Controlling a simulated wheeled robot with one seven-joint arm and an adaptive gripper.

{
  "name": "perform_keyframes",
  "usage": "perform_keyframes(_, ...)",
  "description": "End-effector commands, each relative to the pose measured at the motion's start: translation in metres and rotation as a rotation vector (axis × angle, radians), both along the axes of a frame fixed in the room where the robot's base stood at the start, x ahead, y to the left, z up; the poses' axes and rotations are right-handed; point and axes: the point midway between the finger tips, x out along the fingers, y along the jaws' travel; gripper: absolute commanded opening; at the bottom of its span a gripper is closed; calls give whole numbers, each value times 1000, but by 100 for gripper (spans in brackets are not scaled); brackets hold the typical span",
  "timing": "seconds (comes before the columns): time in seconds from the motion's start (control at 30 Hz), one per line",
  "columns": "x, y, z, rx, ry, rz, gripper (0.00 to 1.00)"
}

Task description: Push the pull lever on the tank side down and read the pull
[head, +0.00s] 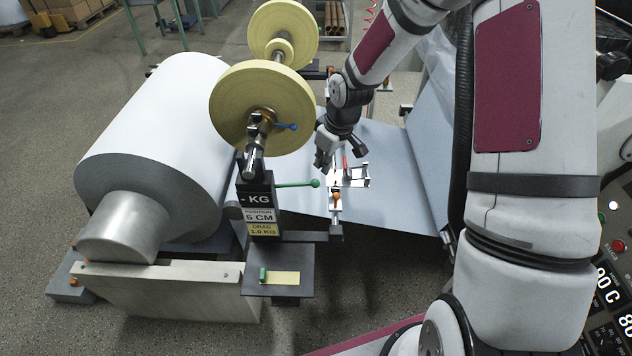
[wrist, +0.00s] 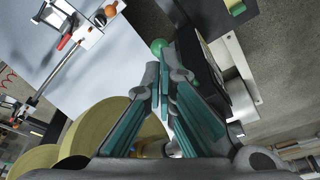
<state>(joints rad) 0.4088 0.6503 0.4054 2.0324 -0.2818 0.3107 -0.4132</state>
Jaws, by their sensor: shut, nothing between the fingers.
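A black gauge box (head: 257,207) stands beside the big roll. Its top line reads "- KG", with no number; its labels read "POSITION 5 CM" and "DRAG 1.0 KG". A lever with a green ball knob (head: 315,183) sticks out to the right from the box, nearly level. My gripper (head: 322,160) is shut and empty, just above and behind the knob in the head view. In the wrist view the green knob (wrist: 158,46) shows just beyond the shut fingertips (wrist: 158,78). I cannot tell whether they touch.
Yellow rolls (head: 262,108) stand behind the box, with a small blue lever (head: 288,126). A big white paper roll (head: 160,140) is at left.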

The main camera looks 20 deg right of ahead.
Motion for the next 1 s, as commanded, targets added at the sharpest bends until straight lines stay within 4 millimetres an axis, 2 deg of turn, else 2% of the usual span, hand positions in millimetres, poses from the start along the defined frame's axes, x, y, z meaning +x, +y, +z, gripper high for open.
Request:
perform_keyframes(0.33, 2, 1, -6, 0, 1, -1, 0)
perform_keyframes(0.8, 14, 8, -57, -1, 2, -1, 0)
perform_keyframes(1.0, 15, 9, -67, -2, 0, -1, 0)
